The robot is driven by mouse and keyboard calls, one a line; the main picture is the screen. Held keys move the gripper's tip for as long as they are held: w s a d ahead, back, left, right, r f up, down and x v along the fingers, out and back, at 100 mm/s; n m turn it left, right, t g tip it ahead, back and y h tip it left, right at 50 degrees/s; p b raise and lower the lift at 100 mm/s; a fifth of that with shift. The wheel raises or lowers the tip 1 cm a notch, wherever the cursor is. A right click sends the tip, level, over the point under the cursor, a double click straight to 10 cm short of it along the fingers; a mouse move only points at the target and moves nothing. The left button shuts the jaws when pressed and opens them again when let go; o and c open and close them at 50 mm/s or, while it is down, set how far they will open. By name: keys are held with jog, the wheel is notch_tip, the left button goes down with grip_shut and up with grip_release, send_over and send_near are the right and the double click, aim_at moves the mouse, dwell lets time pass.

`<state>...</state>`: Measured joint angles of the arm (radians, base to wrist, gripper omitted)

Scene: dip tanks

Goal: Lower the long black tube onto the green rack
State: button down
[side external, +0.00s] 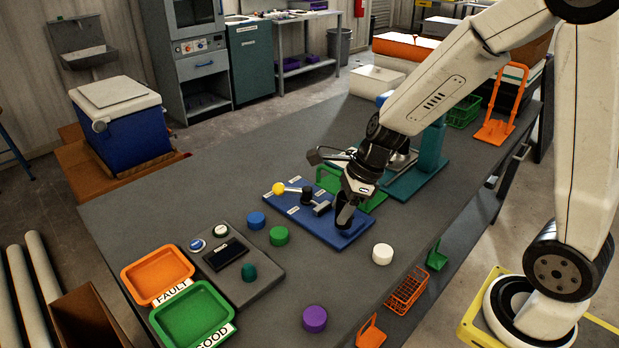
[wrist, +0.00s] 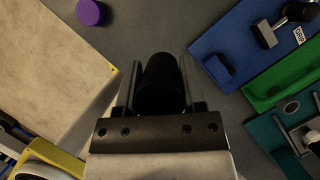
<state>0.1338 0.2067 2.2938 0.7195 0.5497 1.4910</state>
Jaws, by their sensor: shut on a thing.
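My gripper (side external: 347,203) points down over the near right part of the blue board in the side view. In the wrist view my gripper (wrist: 160,92) has a finger on each side of the black tube (wrist: 160,80) and is shut on it. The tube is seen nearly end-on there, so its length is hidden. In the side view the dark fingers and tube blend together. The green rack (side external: 374,202) lies just behind my gripper, partly hidden by it. In the wrist view the green rack (wrist: 285,85) is to the right, apart from the tube.
A teal stand (side external: 430,155) rises behind the rack. White (side external: 382,254), purple (side external: 315,318), green (side external: 279,235) and blue (side external: 256,220) cylinders stand around on the grey table. Orange (side external: 158,273) and green (side external: 190,317) trays are at left.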

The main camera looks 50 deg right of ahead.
jog(key=w+d+m, duration=0.3)
jog(key=w+d, duration=0.9)
jog(key=w, duration=0.2)
jog(key=w+d+f+m, duration=0.1)
jog(key=w+d, duration=0.2)
jog(key=d, duration=0.4)
jog(key=w+d+f+m+t+h, duration=0.1)
jog(key=w+d+f, duration=0.1)
jog(key=w+d, duration=0.2)
jog(key=shift+d+h, duration=0.3)
jog(key=shift+d, duration=1.25)
jog(key=shift+f, duration=0.2)
jog(key=shift+f, duration=2.25)
jog(key=shift+f, duration=2.05)
